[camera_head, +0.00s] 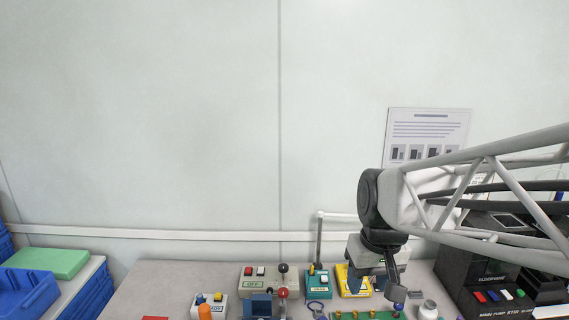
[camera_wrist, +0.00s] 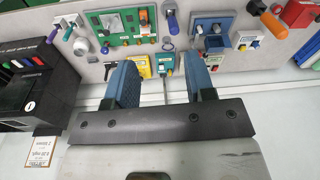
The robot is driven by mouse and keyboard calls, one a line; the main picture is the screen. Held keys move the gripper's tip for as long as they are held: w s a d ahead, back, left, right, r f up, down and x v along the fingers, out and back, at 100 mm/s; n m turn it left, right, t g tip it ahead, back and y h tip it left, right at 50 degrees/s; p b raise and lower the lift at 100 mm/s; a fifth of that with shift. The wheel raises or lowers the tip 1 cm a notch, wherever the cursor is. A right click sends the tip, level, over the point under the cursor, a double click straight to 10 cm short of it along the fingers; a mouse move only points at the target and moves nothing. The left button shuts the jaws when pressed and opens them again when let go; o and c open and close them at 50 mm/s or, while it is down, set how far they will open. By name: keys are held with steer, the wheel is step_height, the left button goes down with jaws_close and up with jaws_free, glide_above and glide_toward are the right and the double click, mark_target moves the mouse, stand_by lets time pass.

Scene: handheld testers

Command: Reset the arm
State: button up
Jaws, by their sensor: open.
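My gripper (camera_wrist: 162,68) shows in the wrist view with its two blue fingers wide apart and nothing between them. In the head view, my arm reaches in from the right, and the gripper end hangs over the right part of the bench, partly hidden by its own wrist. Beyond the fingers in the wrist view are a yellow box (camera_wrist: 142,68) and a teal box (camera_wrist: 165,63). They also show in the head view, the yellow box (camera_head: 347,286) close to the gripper and the teal box (camera_head: 318,279) to its left. I see no contact with either.
A green panel (camera_wrist: 124,21) with several knobs lies among the testers. In the head view, a grey OFF box (camera_head: 254,283) and ball-topped levers (camera_head: 283,282) stand left of the gripper. A black machine (camera_head: 488,270) stands right. Blue trays (camera_head: 22,292) are far left.

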steer(key=s+d+f+m+t+h, duration=0.1)
steer(key=s+d, duration=0.2)
steer(key=s, duration=0.8)
steer(key=shift+m+t, duration=0.4)
